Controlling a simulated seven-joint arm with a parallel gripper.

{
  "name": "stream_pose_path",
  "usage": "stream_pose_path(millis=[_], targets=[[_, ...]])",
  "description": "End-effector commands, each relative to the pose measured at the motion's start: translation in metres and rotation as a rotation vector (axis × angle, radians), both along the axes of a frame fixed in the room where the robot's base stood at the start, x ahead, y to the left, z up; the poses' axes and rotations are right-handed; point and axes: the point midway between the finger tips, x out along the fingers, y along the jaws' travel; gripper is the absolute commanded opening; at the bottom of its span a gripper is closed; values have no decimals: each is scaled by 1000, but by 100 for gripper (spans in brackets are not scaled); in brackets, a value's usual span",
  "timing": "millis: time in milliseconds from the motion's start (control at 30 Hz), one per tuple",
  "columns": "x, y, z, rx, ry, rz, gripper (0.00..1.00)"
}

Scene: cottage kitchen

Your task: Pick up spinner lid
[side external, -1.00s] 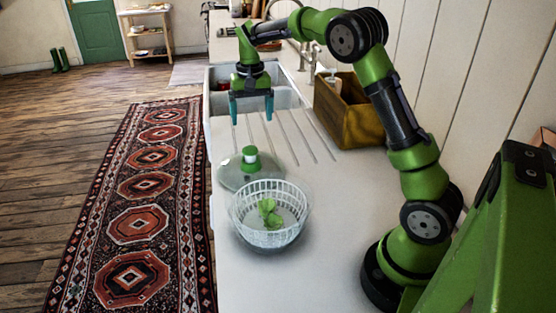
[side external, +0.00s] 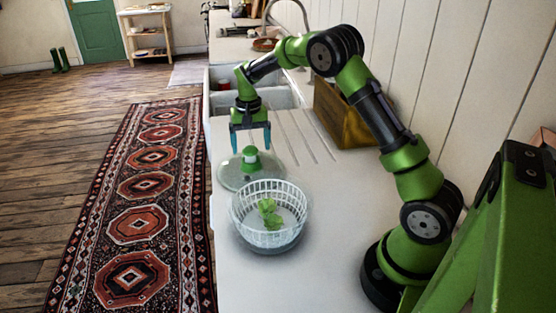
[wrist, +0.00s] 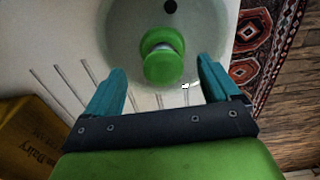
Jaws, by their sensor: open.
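The spinner lid (side external: 237,177) is a clear disc with a green knob (side external: 250,157) on top. It lies on the white counter just beyond the spinner bowl. In the wrist view the lid (wrist: 121,38) fills the upper middle, and its green knob (wrist: 162,56) stands ahead of and between my fingers. My gripper (side external: 250,145) is open and empty above the lid, its teal fingertips near the height of the knob's top. In the wrist view my gripper (wrist: 160,78) shows its fingers spread wide to either side of the knob; I cannot tell that either touches it.
The clear spinner bowl (side external: 268,243) with a white basket (side external: 250,212) and green leaves (side external: 269,213) stands in front of the lid. A wooden crate (side external: 343,116) stands at the right by the wall. The sink (side external: 282,98) lies behind. Counter right of the bowl is clear.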

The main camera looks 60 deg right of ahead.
Motion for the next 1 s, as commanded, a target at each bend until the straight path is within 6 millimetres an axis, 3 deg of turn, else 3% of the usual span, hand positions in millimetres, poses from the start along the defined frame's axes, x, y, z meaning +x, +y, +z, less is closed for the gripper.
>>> stream_pose_path(millis=[300,633,1000], targets=[[4,1,-44,1,4,1,89],[4,1,-50,0,0,0,89],[4,1,-50,0,0,0,32]])
